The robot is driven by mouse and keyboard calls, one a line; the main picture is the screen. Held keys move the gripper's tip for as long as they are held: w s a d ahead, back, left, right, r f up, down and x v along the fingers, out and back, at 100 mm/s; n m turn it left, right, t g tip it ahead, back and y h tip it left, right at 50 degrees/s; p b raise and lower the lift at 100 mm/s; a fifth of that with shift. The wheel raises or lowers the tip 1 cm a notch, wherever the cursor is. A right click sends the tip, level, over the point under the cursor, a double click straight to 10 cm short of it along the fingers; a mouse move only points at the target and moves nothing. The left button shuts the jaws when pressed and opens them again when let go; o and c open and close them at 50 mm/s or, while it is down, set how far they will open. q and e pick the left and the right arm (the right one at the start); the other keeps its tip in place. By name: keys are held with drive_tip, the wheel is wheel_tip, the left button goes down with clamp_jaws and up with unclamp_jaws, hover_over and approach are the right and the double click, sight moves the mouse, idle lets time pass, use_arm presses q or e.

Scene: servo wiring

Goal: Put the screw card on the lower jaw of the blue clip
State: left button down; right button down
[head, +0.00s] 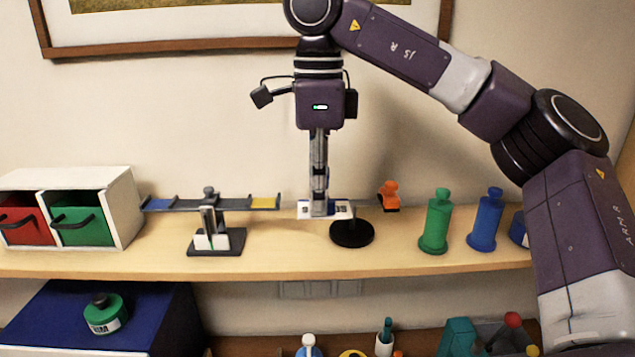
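My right gripper (320,203) points straight down above the shelf, its fingers seen close together and side-on. A white piece with dark marks (342,209), perhaps the screw card, sits at its fingertips and shows on both sides of them. A small blue patch, perhaps part of the blue clip, shows between the fingertips; it is too small and covered to make out its jaws. I cannot tell whether the fingers grip the card or only touch it. A round black base (352,234) stands just below and to the right. My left gripper is not in view.
A balance-like stand (216,241) with blue and yellow ends is to the left, beside a white drawer box (120,180). An orange piece (389,196), a green bottle shape (436,225) and a blue one (485,222) stand to the right. The shelf's front strip (300,261) is clear.

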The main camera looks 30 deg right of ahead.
drive_tip(key=shift+w+d+r, duration=0.15)
drive_tip(key=shift+w, duration=0.25)
drive_tip(key=shift+w+d+p, duration=0.3)
drive_tip(key=shift+w+p, duration=0.2)
drive_tip(key=shift+w, duration=0.1)
drive_tip(key=shift+w+d+p, duration=0.25)
drive_tip(key=shift+w+p, duration=0.25)
drive_tip(key=shift+w, duration=0.1)
drive_tip(key=shift+f, duration=0.6)
drive_tip(key=shift+w+d+f, duration=0.1)
drive_tip(key=shift+w+f, duration=0.05)
drive_tip(key=shift+f, duration=0.2)
drive_tip(key=shift+r, duration=0.1)
drive_tip(key=shift+s, duration=0.2)
drive_tip(key=shift+f, duration=0.2)
drive_tip(key=c, duration=2.1)
unclamp_jaws()
drive_tip(key=shift+w, duration=0.1)
